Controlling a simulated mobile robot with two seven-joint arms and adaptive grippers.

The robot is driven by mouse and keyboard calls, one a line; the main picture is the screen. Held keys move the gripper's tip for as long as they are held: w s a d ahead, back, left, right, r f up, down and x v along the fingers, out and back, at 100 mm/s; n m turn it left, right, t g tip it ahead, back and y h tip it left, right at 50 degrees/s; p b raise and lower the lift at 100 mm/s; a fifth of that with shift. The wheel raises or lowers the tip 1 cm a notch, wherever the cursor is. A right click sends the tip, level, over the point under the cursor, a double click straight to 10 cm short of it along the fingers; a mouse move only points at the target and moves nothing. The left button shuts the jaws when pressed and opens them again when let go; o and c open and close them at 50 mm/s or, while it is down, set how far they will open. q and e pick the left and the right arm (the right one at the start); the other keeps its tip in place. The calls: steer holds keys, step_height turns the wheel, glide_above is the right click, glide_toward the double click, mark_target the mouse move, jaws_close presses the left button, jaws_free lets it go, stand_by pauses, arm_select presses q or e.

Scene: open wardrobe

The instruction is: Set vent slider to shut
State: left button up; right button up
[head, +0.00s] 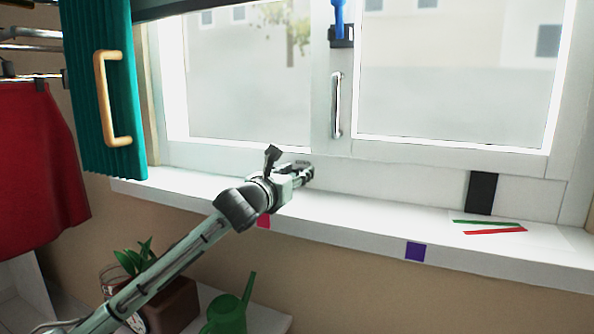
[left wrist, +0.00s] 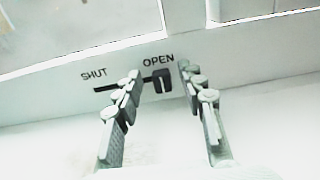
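The vent slider is a dark knob (left wrist: 163,82) in a dark slot (left wrist: 108,88) on the white window frame. The knob is at the right end of the slot, under the word OPEN. The word SHUT is printed above the left end. My left gripper (left wrist: 159,70) is open, with one finger on each side of the knob in the picture. I see no clear contact. In the head view my left gripper (head: 309,171) is at the lower window frame and mostly hides the slider. My right gripper is not in view.
The white sill (head: 350,215) runs below the gripper, with green and red strips (head: 493,229) at right. A window handle (head: 336,105) stands above. A teal door (head: 103,90) and a red garment (head: 38,165) are at left. A plant (head: 135,258) and a green watering can (head: 228,313) sit below.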

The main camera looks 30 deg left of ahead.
arm_select(q)
steer(key=shift+w, duration=0.2)
steer(key=shift+c, duration=0.3)
jaws_close()
steer(key=shift+a, duration=0.15)
